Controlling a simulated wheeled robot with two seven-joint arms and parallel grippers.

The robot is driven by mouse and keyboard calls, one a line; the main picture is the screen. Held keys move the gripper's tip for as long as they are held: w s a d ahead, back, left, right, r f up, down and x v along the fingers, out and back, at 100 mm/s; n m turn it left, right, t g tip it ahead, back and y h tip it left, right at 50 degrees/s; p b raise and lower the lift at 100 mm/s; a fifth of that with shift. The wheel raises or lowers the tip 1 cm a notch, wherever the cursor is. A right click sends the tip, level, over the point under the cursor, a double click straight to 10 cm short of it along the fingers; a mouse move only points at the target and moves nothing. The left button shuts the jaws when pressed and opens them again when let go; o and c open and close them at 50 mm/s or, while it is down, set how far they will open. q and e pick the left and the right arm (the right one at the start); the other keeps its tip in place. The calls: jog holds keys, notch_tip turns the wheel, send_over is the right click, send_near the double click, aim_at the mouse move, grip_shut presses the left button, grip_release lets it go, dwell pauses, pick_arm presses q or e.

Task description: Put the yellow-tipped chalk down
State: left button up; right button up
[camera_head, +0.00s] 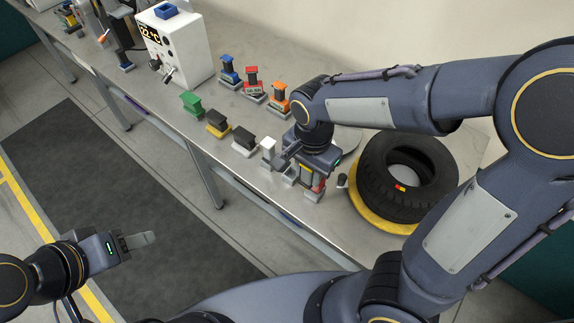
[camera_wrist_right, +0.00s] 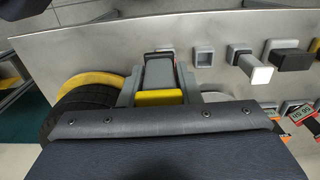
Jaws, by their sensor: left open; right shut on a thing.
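My right gripper (camera_head: 306,178) is low over the front edge of the table, left of the tyre. It is shut on the yellow-tipped chalk, a grey block with a yellow end (camera_wrist_right: 160,97) that sits between the two fingers in the right wrist view. The chalk is mostly hidden by the gripper in the head view. A dark, red-edged holder (camera_wrist_right: 160,53) shows just past the chalk; I cannot tell whether they touch. My left gripper (camera_head: 140,240) is open and empty above the floor at the lower left, away from the table.
A black tyre (camera_head: 375,185) lies on a yellow ring (camera_head: 378,221) right of my right gripper. An empty grey holder (camera_wrist_right: 203,57), a white block (camera_head: 268,145) and a black block (camera_head: 243,138) stand in a row to its left. A white machine (camera_head: 185,50) stands farther back.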

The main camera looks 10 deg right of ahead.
jog(key=w+f, duration=0.3)
jog(key=f, duration=0.1)
jog(key=w+f+p, duration=0.1)
jog(key=w+f, duration=0.2)
jog(key=w, duration=0.1)
jog(key=w+a+f, duration=0.1)
jog(key=w+f, duration=0.2)
jog(key=f, duration=0.1)
jog(key=shift+w+f, duration=0.35)
jog(key=shift+f, duration=0.35)
jog(key=o, duration=0.9)
